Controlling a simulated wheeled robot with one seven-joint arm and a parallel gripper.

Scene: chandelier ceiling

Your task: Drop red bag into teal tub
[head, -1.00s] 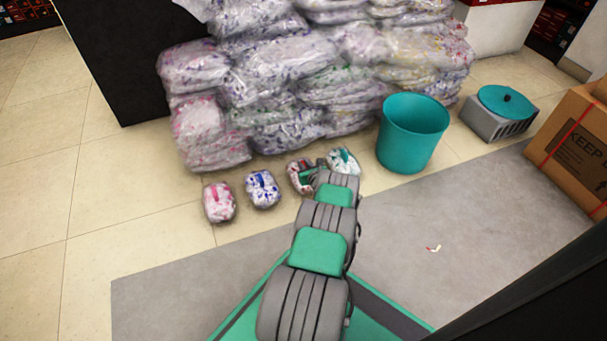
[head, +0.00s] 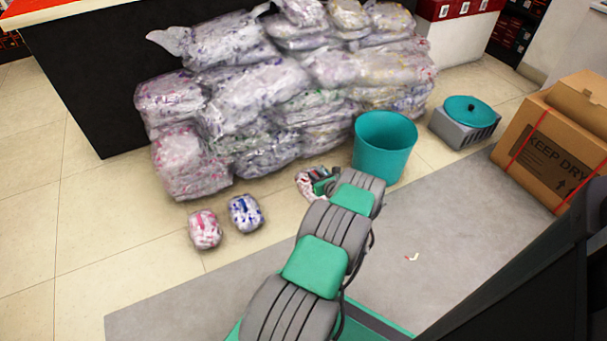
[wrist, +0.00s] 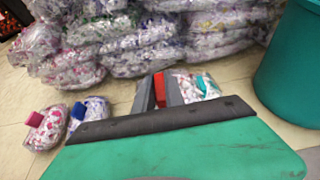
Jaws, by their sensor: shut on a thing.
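The red bag (head: 305,186), clear with red and white contents, shows at the left of my gripper (head: 323,184) in the head view. My gripper is shut on its red tab (wrist: 160,91), seen between the fingers in the wrist view; my wrist hides most of the bag there. The teal tub (head: 384,150) stands upright on the floor right of my gripper, apart from it. Its wall also shows at the right of the wrist view (wrist: 292,75). The tub's mouth faces up; its bottom is hidden.
A pink-tagged bag (head: 205,230) and a blue-tagged bag (head: 245,213) lie on the floor to the left. A teal-tagged bag (wrist: 207,86) lies near my fingers. A tall stack of wrapped bundles (head: 270,100) stands behind. A teal-lidded grey box (head: 468,125) and carton (head: 550,150) are right.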

